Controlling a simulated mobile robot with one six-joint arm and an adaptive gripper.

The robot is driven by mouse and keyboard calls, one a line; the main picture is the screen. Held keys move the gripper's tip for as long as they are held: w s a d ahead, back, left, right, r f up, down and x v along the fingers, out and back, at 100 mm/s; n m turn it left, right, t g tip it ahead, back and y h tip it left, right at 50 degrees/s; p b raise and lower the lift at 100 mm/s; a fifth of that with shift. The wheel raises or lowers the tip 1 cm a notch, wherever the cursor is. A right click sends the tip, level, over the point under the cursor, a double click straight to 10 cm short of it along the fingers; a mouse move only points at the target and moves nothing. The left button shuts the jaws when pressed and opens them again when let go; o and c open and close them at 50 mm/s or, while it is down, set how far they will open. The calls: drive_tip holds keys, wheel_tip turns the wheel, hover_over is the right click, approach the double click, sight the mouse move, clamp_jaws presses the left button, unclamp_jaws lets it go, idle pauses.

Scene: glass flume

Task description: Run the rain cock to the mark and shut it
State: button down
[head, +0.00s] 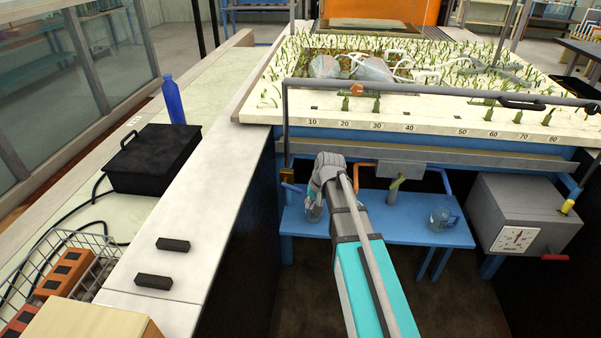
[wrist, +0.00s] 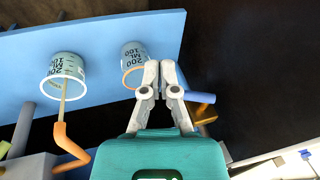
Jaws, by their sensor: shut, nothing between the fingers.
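A brass cock (head: 286,174) with a blue handle (head: 291,187) sits at the foot of the pipe at the flume's near left corner. In the wrist view the blue handle (wrist: 200,97) is just right of my fingers, apparently apart from them. My gripper (head: 317,196) is shut and empty; its fingertips (wrist: 160,66) are together. A clear jug (wrist: 135,62) marked 100 and 200 ML stands beyond them on the blue bench. A second marked jug (wrist: 66,72) stands left, with a thin tan line between it and an orange pipe (wrist: 62,135). Water levels are unclear.
Another jug (head: 443,219) stands on the bench (head: 400,228). The planted flume bed (head: 420,115) overhangs the bench. A pale wall (head: 215,170) bounds the left.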

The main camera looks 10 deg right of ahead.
drive_tip(key=m+t+p, duration=0.1)
drive_tip(key=p, duration=0.7)
approach(296, 188)
drive_tip(key=d+v, duration=0.1)
drive_tip(key=v, duration=0.5)
drive_tip(key=shift+s+y, duration=0.2)
drive_tip(key=shift+y, duration=0.2)
drive_tip(key=shift+f, duration=0.25)
drive_tip(key=b+x, duration=1.2)
drive_tip(key=x, duration=0.1)
drive_tip(key=shift+w+a+f, duration=0.15)
drive_tip(key=shift+w+f, duration=0.1)
